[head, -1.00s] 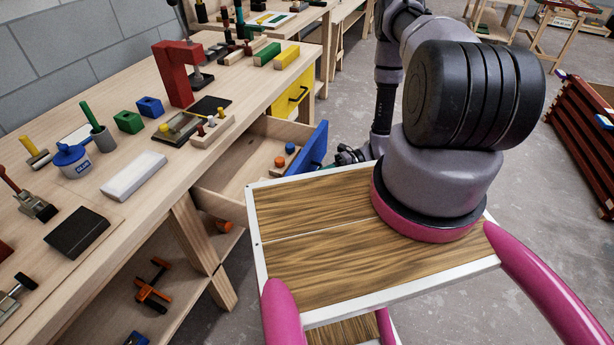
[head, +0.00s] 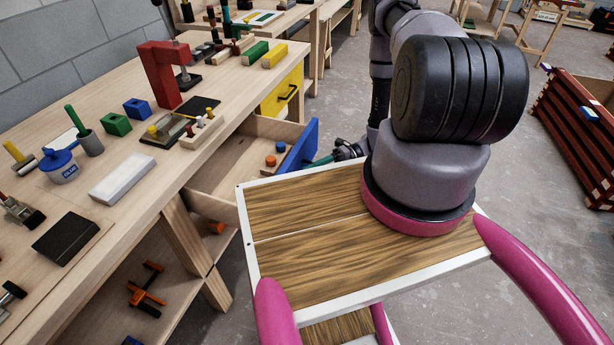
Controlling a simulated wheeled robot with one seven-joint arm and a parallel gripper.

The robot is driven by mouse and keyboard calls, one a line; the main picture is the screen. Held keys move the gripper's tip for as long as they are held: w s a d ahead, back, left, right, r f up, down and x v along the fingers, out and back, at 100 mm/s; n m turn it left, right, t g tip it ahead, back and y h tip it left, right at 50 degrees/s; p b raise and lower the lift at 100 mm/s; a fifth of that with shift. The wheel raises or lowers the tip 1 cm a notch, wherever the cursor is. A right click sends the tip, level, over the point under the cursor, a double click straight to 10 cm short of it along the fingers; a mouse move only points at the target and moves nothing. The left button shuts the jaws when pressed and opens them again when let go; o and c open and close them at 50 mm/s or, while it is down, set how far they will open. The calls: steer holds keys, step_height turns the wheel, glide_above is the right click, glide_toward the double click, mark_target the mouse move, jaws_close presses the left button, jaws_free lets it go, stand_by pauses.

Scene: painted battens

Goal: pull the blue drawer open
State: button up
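The blue drawer (head: 301,148) stands well open from the side of the wooden bench. Its blue front faces right and its pale wooden box (head: 232,165) shows behind it. Small orange and brown round-topped pieces (head: 271,160) lie inside, close to the front. My gripper (head: 322,160) is low beside the outer face of the blue front, partly hidden by my arm and my wood-topped base. It is small and dark with a teal-green part reaching toward the front. The drawer's handle is hidden, and I cannot tell whether the fingers are closed on it.
A yellow drawer (head: 283,92) is shut farther along the bench (head: 128,165). The benchtop holds a red clamp-like stand (head: 158,75), a glue pot (head: 61,167) and blocks. Dark red slatted timber (head: 575,125) stands at right. The grey floor between is clear.

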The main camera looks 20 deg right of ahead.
steer(key=w+d+r, duration=0.1)
steer(key=d, duration=0.7)
steer(key=shift+r, duration=0.1)
